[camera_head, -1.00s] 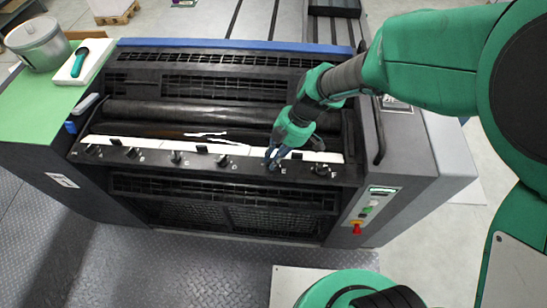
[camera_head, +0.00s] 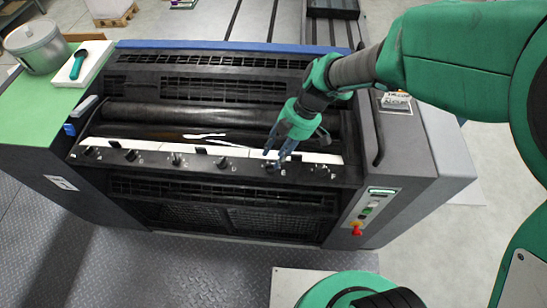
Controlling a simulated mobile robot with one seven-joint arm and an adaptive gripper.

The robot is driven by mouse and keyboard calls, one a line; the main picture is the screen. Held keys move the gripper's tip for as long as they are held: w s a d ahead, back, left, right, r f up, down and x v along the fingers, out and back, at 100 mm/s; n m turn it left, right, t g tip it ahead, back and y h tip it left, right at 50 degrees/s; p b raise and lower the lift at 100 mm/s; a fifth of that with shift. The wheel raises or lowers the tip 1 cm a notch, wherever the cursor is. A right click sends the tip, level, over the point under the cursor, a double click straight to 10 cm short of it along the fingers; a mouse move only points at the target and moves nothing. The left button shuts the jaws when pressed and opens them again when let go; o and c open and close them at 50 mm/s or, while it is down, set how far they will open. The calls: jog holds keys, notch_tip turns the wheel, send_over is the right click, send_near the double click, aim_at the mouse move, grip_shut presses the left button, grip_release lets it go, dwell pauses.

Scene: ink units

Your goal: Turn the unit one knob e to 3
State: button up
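The ink unit's front ledge carries a row of small dark knobs. Knob e (camera_head: 269,166) is the fifth from the left, partly hidden just below my fingertips. Its pointer and scale are too small to read. My gripper (camera_head: 275,156) is above and slightly behind knob e, pointing down at the ledge. Its two fingers look spread, with nothing seen between them. The tips appear just clear of the knob, though contact is hard to judge.
Knob d (camera_head: 224,163) is left of my gripper and knob f (camera_head: 321,171) is right. A white strip (camera_head: 180,147) and dark rollers (camera_head: 180,115) lie behind. A control panel with a red-and-yellow switch (camera_head: 356,228) is at lower right.

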jog(key=v, duration=0.8)
jog(key=shift+r, duration=0.1)
jog(key=shift+d+r, duration=0.1)
jog(key=shift+d, duration=0.05)
jog(key=s+d+r+m+t+h, duration=0.2)
jog(key=s+d+r+m+t, duration=0.1)
jog(key=s+d+r+m, duration=0.4)
jog(key=s+d+r+m+t+h, duration=0.2)
jog(key=s+d+r+m+t, duration=0.2)
jog(key=s+d+r+m, duration=0.4)
jog(key=d+r+m, duration=0.1)
jog(key=d+m, duration=0.5)
jog(key=shift+r+m, duration=0.2)
jog(key=shift+m, duration=0.2)
dwell(2.6)
